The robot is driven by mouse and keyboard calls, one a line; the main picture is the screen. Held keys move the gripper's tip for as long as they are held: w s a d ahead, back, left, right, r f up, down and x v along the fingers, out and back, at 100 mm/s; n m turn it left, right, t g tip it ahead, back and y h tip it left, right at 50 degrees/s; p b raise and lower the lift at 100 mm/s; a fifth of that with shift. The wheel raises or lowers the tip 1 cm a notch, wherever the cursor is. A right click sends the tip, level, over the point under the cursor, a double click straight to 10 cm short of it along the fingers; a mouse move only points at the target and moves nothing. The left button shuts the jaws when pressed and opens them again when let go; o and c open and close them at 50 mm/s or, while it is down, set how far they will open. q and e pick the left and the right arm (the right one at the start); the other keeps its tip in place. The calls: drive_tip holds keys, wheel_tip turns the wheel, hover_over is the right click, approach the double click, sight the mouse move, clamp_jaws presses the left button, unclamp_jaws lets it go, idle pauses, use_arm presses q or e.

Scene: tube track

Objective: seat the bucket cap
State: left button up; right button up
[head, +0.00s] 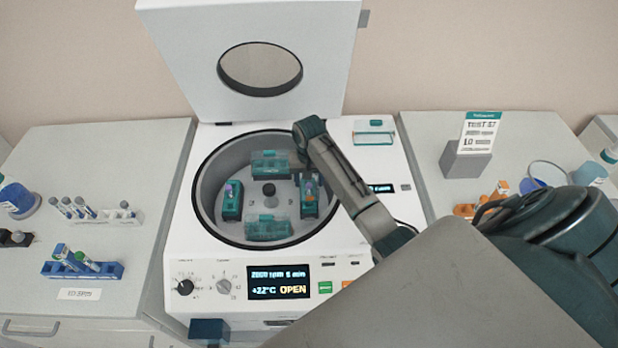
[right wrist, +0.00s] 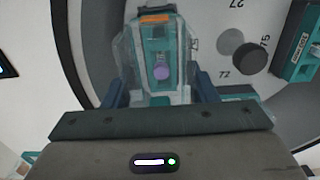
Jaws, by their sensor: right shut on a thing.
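The centrifuge (head: 183,230) stands open, with several teal buckets around its rotor hub (head: 268,189). My right gripper (right wrist: 160,92) is shut on a clear bucket cap (right wrist: 122,62), one blue finger on each side. In the right wrist view the cap is over a teal bucket (right wrist: 146,45) with a purple-topped tube (right wrist: 161,72) inside; whether it is fully down I cannot tell. In the head view my right arm reaches to the right-hand bucket (head: 309,200), and its fingers are hard to make out. The left bucket (head: 231,203) shows a purple tube top. My left gripper is out of view.
The raised lid (head: 185,50) stands behind the bowl. The back bucket (head: 269,163) and front bucket (head: 267,228) look capped. A blue tube rack (head: 82,270) is on the left bench.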

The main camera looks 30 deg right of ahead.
drive_tip(key=shift+f, duration=0.25)
drive_tip(key=shift+f, duration=0.1)
drive_tip(key=shift+f+b, duration=0.5)
drive_tip(key=shift+f, duration=0.75)
drive_tip(key=shift+f, duration=0.15)
drive_tip(key=shift+f, duration=0.85)
drive_tip(key=shift+f, duration=0.45)
drive_tip(key=o, duration=1)
